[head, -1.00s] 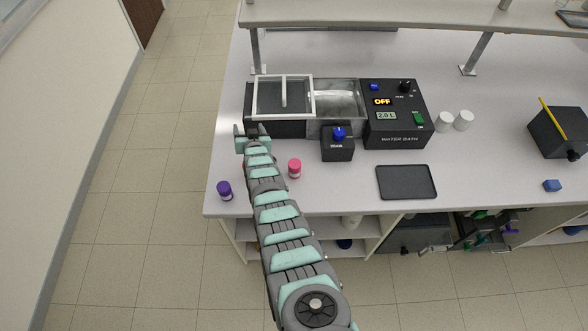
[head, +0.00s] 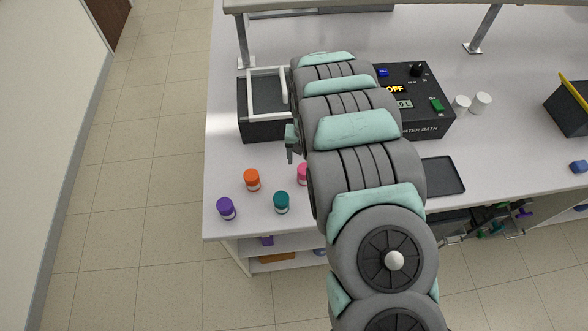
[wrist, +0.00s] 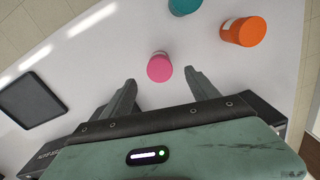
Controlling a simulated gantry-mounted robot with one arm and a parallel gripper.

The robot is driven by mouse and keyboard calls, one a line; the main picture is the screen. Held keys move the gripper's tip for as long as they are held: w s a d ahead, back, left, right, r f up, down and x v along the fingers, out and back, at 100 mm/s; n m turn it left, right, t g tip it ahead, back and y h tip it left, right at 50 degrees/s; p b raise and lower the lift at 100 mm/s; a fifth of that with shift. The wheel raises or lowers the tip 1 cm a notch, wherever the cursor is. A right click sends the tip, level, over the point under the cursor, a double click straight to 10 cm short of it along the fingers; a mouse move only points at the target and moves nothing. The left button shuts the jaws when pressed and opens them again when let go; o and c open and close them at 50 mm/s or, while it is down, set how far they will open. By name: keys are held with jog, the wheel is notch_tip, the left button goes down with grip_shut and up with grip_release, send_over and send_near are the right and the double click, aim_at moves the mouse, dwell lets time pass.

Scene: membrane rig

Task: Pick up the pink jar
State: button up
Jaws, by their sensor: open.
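The pink jar (head: 303,174) stands on the bench, partly hidden behind my arm in the head view. In the wrist view the pink jar (wrist: 159,67) shows its lid, just beyond the fingertips and between their lines. My gripper (wrist: 162,82) is open and empty, its two fingers apart on either side of the jar's line. In the head view only a part of my gripper (head: 291,142) shows at the left edge of my arm, above and behind the jar.
An orange jar (head: 252,180), a teal jar (head: 281,202) and a purple jar (head: 226,208) stand left of the pink one, near the bench's front edge. The water bath (head: 262,125) is behind. A dark tray (head: 443,175) lies to the right.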

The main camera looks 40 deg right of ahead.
aim_at(305, 170)
jog(key=f+p, duration=0.1)
jog(key=f, duration=0.3)
jog(key=shift+s+f, duration=0.15)
jog(key=shift+s, duration=0.05)
jog(key=shift+w+f+p, duration=0.1)
jog(key=shift+f+p, duration=0.6)
jog(key=shift+f, duration=2.45)
grip_shut()
jog(key=shift+r, duration=0.1)
